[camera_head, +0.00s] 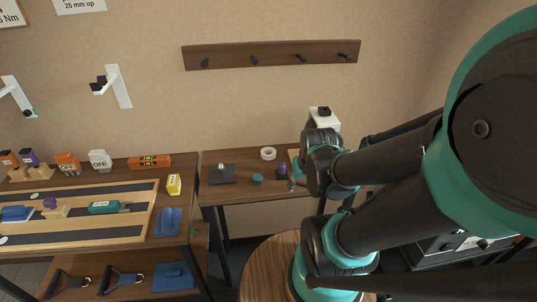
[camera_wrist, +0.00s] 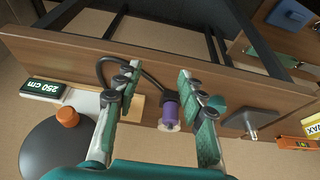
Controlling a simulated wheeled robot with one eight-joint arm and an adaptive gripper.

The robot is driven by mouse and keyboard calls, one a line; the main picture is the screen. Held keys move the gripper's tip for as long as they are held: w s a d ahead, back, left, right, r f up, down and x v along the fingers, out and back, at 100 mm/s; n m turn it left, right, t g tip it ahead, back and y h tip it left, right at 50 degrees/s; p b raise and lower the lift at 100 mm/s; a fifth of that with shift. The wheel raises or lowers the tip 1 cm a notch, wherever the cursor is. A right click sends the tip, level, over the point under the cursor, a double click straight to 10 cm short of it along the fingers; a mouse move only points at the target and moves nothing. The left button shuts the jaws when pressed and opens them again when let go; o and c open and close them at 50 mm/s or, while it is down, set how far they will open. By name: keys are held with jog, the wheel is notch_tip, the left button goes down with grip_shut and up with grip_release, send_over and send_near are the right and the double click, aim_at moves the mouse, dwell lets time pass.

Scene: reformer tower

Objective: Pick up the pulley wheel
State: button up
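No part is plainly labelled as the pulley wheel. The most wheel-like thing is a pale ring (camera_head: 268,153) lying at the back of the small wooden table in the head view. A short teal cylinder (camera_head: 257,179) stands in front of it; in the wrist view a round teal-grey thing (camera_wrist: 218,103) shows partly behind the right finger. A purple part (camera_head: 281,172) stands to the right; in the wrist view it (camera_wrist: 170,110) appears between the fingers, apart from them. My gripper (camera_wrist: 158,88) is open and empty above the table. My arm hides the table's right side in the head view.
A dark plate with a peg (camera_head: 222,174) sits at the table's left; it also shows in the wrist view (camera_wrist: 251,121). A black cable (camera_wrist: 105,65) curves beside the left finger. A larger bench (camera_head: 185,250) stands at left. A peg rail (camera_head: 270,55) hangs above.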

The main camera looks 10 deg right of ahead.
jog(key=shift+o, duration=2.4)
jog(key=shift+w+r+n, duration=0.2)
jog(key=shift+w+n, duration=0.05)
jog(key=shift+n, duration=0.15)
jog(key=o, duration=0.4)
jog(key=w+a+r+n, duration=0.1)
jog(key=w+r+n, duration=0.1)
jog(key=w+n, duration=0.1)
jog(key=w+a+r+n, duration=0.1)
jog(key=w+n, duration=0.2)
jog(key=n, duration=0.2)
jog(key=w+a+r+n+h, duration=0.1)
jog(key=w+r+n, duration=0.1)
jog(key=w+n, duration=0.1)
jog(key=shift+a+r+n+g, duration=0.35)
jog(key=shift+n+g, duration=0.05)
jog(key=shift+n, duration=0.2)
jog(key=n+h, duration=0.2)
jog(key=n, duration=1.2)
send_near(268, 150)
jog(key=f, duration=0.1)
jog(key=s+d+f, duration=0.1)
jog(key=shift+d+f, duration=0.1)
jog(key=shift+f, duration=0.15)
jog(key=shift+a+x, duration=0.15)
jog(key=shift+x, duration=1.2)
jog(key=shift+a+x, duration=0.1)
jog(key=shift+x, duration=1.2)
